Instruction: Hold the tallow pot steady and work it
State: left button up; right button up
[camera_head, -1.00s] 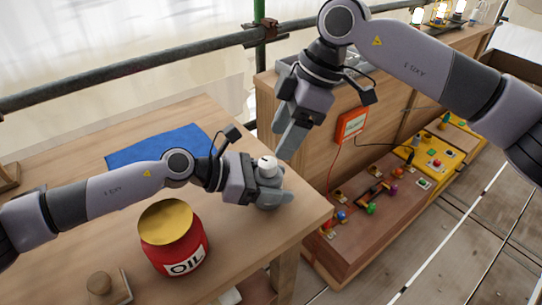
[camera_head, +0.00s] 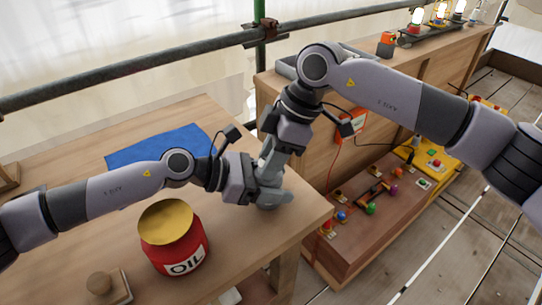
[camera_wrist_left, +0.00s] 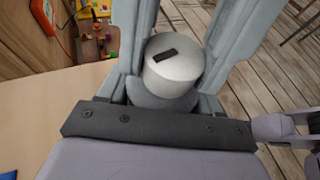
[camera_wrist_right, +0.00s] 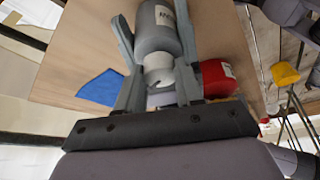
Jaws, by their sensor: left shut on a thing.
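The grey tallow pot (camera_head: 272,199) stands upright near the right corner of the wooden table. My left gripper (camera_head: 258,187) is shut on it from the left side. The pot's pale round top (camera_wrist_left: 172,65), with a dark mark, shows in the left wrist view. My right gripper (camera_head: 268,163) points down at the pot's top and hides it in the head view. In the right wrist view its fingers are spread apart, with grey and pale parts between them. Whether they touch the top cannot be told.
A red OIL pot (camera_head: 174,244) with a golden lid stands left of the tallow pot. A blue cloth (camera_head: 150,150) lies behind my left arm. A wooden block with a knob (camera_head: 100,284) is at the front left. A bench with coloured knobs (camera_head: 340,240) is to the right.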

jog(key=shift+w+n+g+h, duration=0.15)
jog(key=shift+n+g, duration=0.3)
jog(key=shift+n, duration=0.75)
jog(key=shift+s+n+g+h, duration=0.15)
jog(key=shift+n+g, duration=0.3)
jog(key=shift+n, duration=0.75)
jog(key=shift+w, duration=0.1)
jog(key=o, duration=1.1)
jog(key=shift+c, duration=0.2)
jog(key=shift+r, duration=0.15)
jog(key=v, duration=1.2)
